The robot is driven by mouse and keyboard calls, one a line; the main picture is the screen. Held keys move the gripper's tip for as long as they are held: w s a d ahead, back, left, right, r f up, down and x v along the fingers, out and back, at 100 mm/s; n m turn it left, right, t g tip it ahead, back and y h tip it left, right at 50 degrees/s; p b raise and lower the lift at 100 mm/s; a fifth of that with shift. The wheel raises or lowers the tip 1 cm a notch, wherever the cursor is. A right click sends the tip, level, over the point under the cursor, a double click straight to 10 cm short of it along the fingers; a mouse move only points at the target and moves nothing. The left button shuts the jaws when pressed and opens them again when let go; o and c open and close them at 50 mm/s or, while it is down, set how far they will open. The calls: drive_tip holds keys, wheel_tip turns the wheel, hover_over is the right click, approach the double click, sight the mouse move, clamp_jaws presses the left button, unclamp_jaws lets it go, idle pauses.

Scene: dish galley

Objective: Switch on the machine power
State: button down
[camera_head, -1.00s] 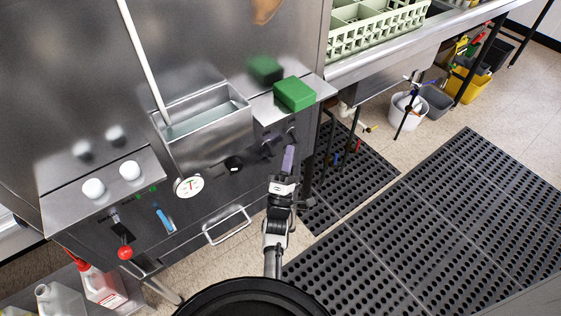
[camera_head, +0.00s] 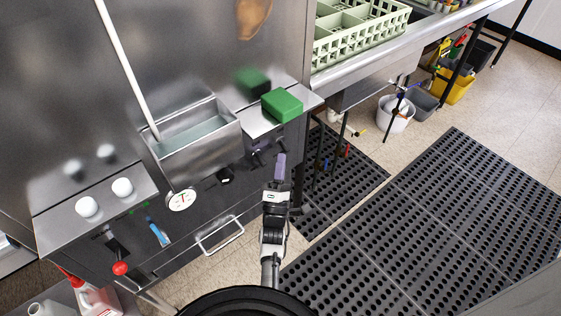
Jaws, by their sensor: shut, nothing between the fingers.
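The steel machine's dark front panel (camera_head: 190,228) carries several controls. From left they are a red-ball lever (camera_head: 120,268), a blue handle (camera_head: 158,235), a round white gauge (camera_head: 181,200), a black knob (camera_head: 224,176) and dark fittings (camera_head: 258,158) at the right end. I cannot tell which of them is the power switch. Small green marks (camera_head: 139,208) show near the panel's upper left. My gripper (camera_head: 281,157) is shut, with slim purple-grey fingers and nothing held. Its tips are in front of the panel's right end, by the dark fittings; I cannot tell whether they touch.
A green block (camera_head: 282,105) sits on the right ledge, beside an open steel trough (camera_head: 195,145) with a white stick in it. A bar handle (camera_head: 220,236) juts out low on the panel. Table legs and a black floor mat (camera_head: 440,220) are at right.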

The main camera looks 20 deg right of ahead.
drive_tip(key=shift+s+r+n+y+p, duration=0.15)
drive_tip(key=shift+r+n+y+p, duration=0.1)
drive_tip(key=shift+n+y+p, duration=0.3)
drive_tip(key=shift+s+d+r+n+g+y+p, duration=0.15)
drive_tip(key=shift+r+n+g+y+p, duration=0.25)
drive_tip(key=shift+n+y+p, duration=0.3)
drive_tip(key=shift+s+r+n+g+y+p, duration=0.25)
drive_tip(key=shift+r+n+y+p, duration=0.15)
drive_tip(key=shift+n+p, duration=0.35)
drive_tip(key=shift+s+d+r+n+g+y+p, duration=0.1)
drive_tip(key=shift+r+n+g+y+p, duration=0.25)
drive_tip(key=shift+n+y+p, duration=0.35)
drive_tip(key=shift+f, duration=0.2)
